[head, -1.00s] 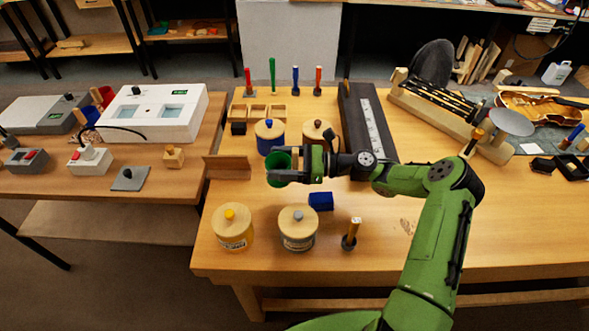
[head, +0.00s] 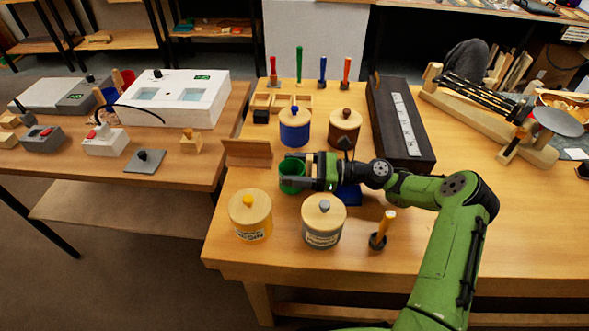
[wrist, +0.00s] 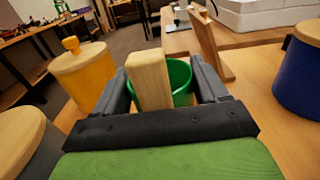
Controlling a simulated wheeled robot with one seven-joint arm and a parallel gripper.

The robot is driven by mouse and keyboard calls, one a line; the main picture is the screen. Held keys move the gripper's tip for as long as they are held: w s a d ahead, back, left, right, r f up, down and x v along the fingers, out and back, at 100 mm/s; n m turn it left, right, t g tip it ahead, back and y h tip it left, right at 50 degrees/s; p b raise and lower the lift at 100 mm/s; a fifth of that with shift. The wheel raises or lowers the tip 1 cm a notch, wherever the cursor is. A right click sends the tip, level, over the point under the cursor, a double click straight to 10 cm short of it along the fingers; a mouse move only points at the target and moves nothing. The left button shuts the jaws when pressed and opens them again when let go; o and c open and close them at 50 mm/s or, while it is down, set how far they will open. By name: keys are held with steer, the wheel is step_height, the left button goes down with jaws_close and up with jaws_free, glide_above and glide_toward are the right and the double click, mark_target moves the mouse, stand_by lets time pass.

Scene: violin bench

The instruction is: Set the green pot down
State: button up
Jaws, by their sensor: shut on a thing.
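The green pot (head: 292,177) is an open, round pot at the left part of the bench, between the blue lidded jar and the yellow lidded jar. My gripper (head: 300,178) reaches it from the right and is shut on its pale wooden handle. In the wrist view the wooden handle (wrist: 150,80) stands between the two fingers, and the green pot (wrist: 181,80) shows just beyond it. The pot looks upright and low over the bench top. Its underside is hidden, so I cannot tell whether it touches the wood.
A yellow jar (head: 250,218) and a grey jar (head: 323,222) stand in front. A blue jar (head: 295,130) and a brown jar (head: 344,130) stand behind. A wooden upright board (head: 247,152) is at the left. A blue block (head: 349,196) lies partly behind my gripper.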

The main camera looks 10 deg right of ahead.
steer(key=shift+r, duration=0.1)
steer(key=shift+s+f, duration=0.1)
steer(key=shift+f, duration=0.6)
steer(key=shift+s+f, duration=0.15)
steer(key=shift+f, duration=0.3)
steer(key=o, duration=1.1)
steer(key=shift+s, duration=0.1)
steer(key=d, duration=0.2)
steer(key=s+d+p, duration=0.1)
steer(key=d, duration=0.2)
steer(key=d+r, duration=0.1)
steer(key=d, duration=0.1)
steer(key=shift+s+d, duration=0.15)
steer(key=shift+s, duration=0.05)
steer(key=shift+r+p, duration=0.1)
steer(key=shift+p, duration=0.2)
